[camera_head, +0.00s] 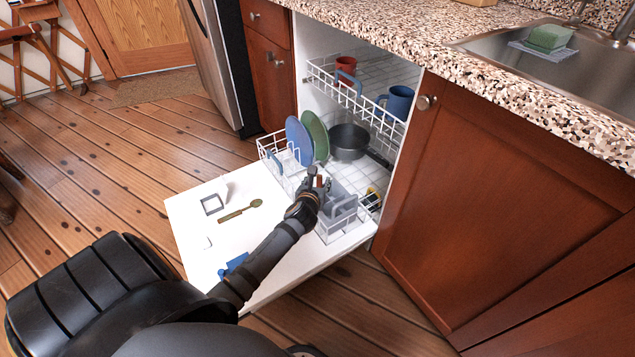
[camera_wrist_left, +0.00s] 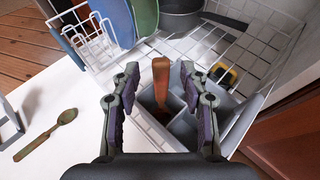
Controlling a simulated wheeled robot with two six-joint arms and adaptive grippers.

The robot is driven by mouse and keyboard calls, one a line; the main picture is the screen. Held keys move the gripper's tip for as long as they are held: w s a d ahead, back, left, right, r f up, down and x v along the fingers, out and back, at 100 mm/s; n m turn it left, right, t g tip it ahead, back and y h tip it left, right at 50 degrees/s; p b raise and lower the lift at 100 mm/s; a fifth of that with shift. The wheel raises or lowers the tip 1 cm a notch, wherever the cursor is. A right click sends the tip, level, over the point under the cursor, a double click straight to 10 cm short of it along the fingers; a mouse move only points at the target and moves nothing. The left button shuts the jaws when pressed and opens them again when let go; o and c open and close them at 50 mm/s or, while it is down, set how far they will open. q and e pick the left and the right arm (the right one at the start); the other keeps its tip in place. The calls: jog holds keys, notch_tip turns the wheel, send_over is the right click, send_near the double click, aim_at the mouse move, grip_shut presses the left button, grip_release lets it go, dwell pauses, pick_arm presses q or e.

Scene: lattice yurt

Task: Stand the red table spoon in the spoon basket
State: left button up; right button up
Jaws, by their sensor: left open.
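The red table spoon shows as a reddish-brown handle (camera_wrist_left: 160,78) in the left wrist view. It stands roughly upright, its lower end down inside a compartment of the grey spoon basket (camera_wrist_left: 184,137); its bowl is not visible. My right gripper is not in view.
An olive spoon (camera_head: 241,211) and a small grey frame (camera_head: 212,204) lie on the white door (camera_head: 185,225). Blue (camera_head: 298,140) and green (camera_head: 315,136) plates and a dark pot (camera_head: 348,142) stand in the lower rack. Mugs sit on the upper rack. A cabinet door (camera_head: 500,210) flanks the right side.

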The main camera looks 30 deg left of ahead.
pick_arm(q)
jog(key=shift+s, duration=0.1)
jog(key=v, duration=1.2)
jog(key=shift+d, duration=0.1)
dwell(0.6)
